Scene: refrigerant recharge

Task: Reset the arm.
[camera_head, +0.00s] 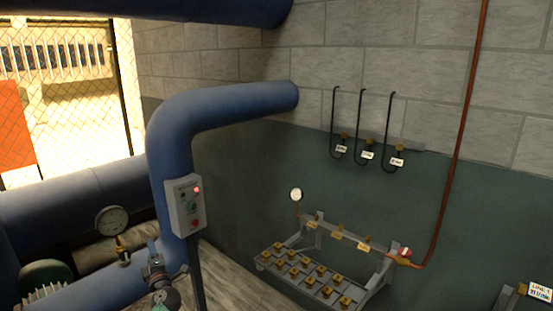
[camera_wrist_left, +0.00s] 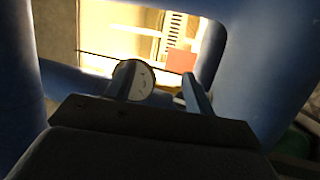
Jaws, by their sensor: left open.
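My left gripper (camera_head: 155,262) is low in the head view, beside the blue pipe and to the right of a round pressure gauge (camera_head: 112,220). In the left wrist view its two fingers (camera_wrist_left: 158,84) stand apart with nothing held between them. The gauge's pale dial (camera_wrist_left: 140,80) shows there beside the left finger; whether they touch I cannot tell. My right gripper is not in view.
A thick blue pipe (camera_head: 170,140) rises close to my left gripper, with a grey control box (camera_head: 186,205) showing a red light. A rack with brass fittings (camera_head: 310,275) stands by the wall. Black hooked hoses (camera_head: 360,120) and a copper pipe (camera_head: 468,120) run along the wall.

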